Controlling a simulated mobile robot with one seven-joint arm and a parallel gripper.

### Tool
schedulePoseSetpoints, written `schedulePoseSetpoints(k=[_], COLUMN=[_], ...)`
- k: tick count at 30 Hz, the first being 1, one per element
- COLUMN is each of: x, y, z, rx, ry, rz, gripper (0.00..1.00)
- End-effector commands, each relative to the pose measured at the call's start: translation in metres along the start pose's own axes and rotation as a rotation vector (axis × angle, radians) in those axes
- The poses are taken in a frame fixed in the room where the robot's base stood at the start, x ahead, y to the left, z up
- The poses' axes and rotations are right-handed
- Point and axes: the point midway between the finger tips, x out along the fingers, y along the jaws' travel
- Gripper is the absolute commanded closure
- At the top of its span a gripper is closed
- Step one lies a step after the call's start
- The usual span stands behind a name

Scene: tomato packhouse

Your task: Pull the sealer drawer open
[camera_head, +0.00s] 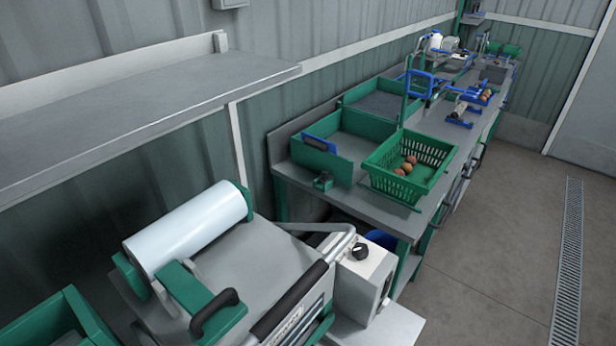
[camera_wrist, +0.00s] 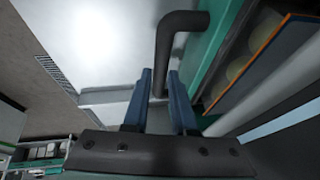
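The sealer (camera_head: 260,265) stands at the bottom of the head view, with a white film roll (camera_head: 190,232), a long bar with a black grip (camera_head: 290,300) and a knobbed control box (camera_head: 362,275). A green part with a black handle (camera_head: 215,310) sits on its near side; I cannot tell whether this is the drawer. In the wrist view, a dark bent handle (camera_wrist: 180,22) stands by a green face (camera_wrist: 222,45). My gripper (camera_wrist: 160,78) is open, its blue fingers apart, with the handle's end close to the gap between the tips. Contact is unclear. The gripper does not show in the head view.
A panel with an orange edge (camera_wrist: 255,58) and a pale bar (camera_wrist: 245,115) lie right of the fingers. A bench with a green basket (camera_head: 412,165) and green trays stands beyond the sealer. A grey shelf (camera_head: 130,105) hangs left. The floor (camera_head: 480,240) at right is clear.

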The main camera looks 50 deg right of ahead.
Motion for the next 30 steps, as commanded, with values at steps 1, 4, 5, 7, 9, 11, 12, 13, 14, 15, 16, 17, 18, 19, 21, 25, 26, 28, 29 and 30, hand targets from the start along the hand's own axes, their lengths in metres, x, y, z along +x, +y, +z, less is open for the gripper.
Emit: schedulePoseSetpoints(k=[1, 4, 5, 7, 9, 11, 12, 13, 14, 15, 16, 17, 18, 19, 21, 25, 26, 28, 29, 30], x=[-0.0001, -0.0001, -0.0001, -0.0002, -0.0002, -0.0002, -0.0002, -0.0002, -0.0002, -0.0002, -0.0002, -0.0002, -0.0002, -0.0002, -0.0002, -0.0002, -0.0003, -0.0003, -0.0003, -0.0003], y=[0.0001, 0.0001, 0.0001, 0.0001, 0.0001, 0.0001, 0.0001, 0.0001, 0.0001, 0.0, 0.0, 0.0, 0.0, 0.0, 0.0, 0.0, 0.0, 0.0, 0.0, 0.0], z=[0.0001, 0.0001, 0.0001, 0.0002, 0.0002, 0.0002, 0.0002, 0.0002, 0.0002, 0.0003, 0.0003, 0.0003, 0.0003, 0.0003, 0.0003, 0.0004, 0.0004, 0.0004, 0.0004, 0.0004], rx=[0.0, 0.0, 0.0, 0.0, 0.0, 0.0, 0.0, 0.0, 0.0, 0.0, 0.0, 0.0, 0.0, 0.0, 0.0, 0.0, 0.0, 0.0, 0.0, 0.0], ry=[0.0, 0.0, 0.0, 0.0, 0.0, 0.0, 0.0, 0.0, 0.0, 0.0, -0.001, -0.001, -0.001, -0.001, -0.001, -0.001, -0.001, -0.001, -0.001, -0.001], rz=[0.0, 0.0, 0.0, 0.0, 0.0, 0.0, 0.0, 0.0, 0.0, 0.0, 0.0, 0.0, 0.0, 0.0, 0.0, 0.0, 0.0, 0.0, 0.0, 0.0], gripper=[0.86, 1.0, 1.0, 1.0, 1.0, 1.0, 1.0, 1.0, 1.0, 1.0, 1.0, 1.0, 1.0, 1.0, 1.0, 1.0, 1.0, 1.0, 1.0, 1.0])
